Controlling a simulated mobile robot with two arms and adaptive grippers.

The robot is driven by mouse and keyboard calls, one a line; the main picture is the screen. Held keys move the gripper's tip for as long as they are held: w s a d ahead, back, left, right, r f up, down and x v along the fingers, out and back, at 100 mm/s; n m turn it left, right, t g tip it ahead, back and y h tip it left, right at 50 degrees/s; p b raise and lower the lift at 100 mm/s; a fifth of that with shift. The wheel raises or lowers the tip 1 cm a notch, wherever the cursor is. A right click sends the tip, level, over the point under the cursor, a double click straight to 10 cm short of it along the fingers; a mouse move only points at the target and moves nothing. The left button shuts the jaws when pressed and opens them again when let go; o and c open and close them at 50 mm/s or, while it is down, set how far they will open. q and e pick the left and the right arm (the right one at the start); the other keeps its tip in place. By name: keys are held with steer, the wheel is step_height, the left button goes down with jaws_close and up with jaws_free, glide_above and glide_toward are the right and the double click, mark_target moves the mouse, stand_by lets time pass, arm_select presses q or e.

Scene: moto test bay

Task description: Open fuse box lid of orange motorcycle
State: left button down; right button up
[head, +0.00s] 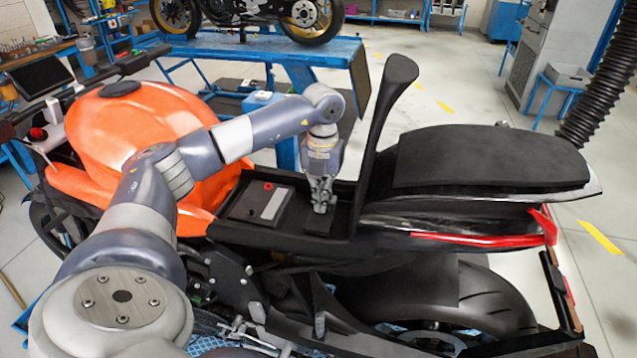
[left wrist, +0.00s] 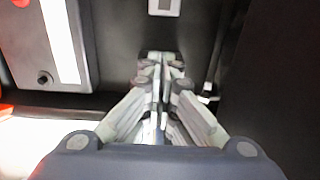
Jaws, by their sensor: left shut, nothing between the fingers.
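The orange motorcycle (head: 140,125) stands across the head view with its front seat (head: 380,120) tipped up, exposing a black bay. In the bay, a small black block (head: 319,224), which looks like the fuse box, sits under my left gripper (head: 320,208). Its lid state is not clear. My left gripper points down, shut and empty, at or just above this block; contact cannot be told. In the left wrist view the shut fingers (left wrist: 160,65) hide part of the dark surface below. My right gripper is out of view.
A battery (head: 250,203) with a red terminal and pale label lies left of my gripper; it also shows in the left wrist view (left wrist: 85,70). The raised seat stands close on the right. A blue lift table (head: 300,52) is behind.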

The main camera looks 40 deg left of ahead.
mark_target(317, 226)
arm_select(q)
steer(key=shift+s, duration=0.15)
steer(key=shift+s+d+r, duration=0.3)
steer(key=shift+s+r, duration=0.05)
steer(key=shift+s, duration=0.2)
steer(key=shift+s+d, duration=0.1)
steer(key=shift+s, duration=0.05)
steer(key=shift+s+d+r+p, duration=0.1)
steer(key=shift+s+d+p, duration=0.05)
steer(key=shift+s+p, duration=0.15)
steer(key=shift+s+d+r, duration=0.1)
steer(key=shift+s+d, duration=0.05)
steer(key=shift+s, duration=0.15)
stand_by(0.5)
steer(key=shift+s+d+r, duration=0.2)
steer(key=shift+s+d, duration=0.1)
steer(key=shift+s, duration=0.15)
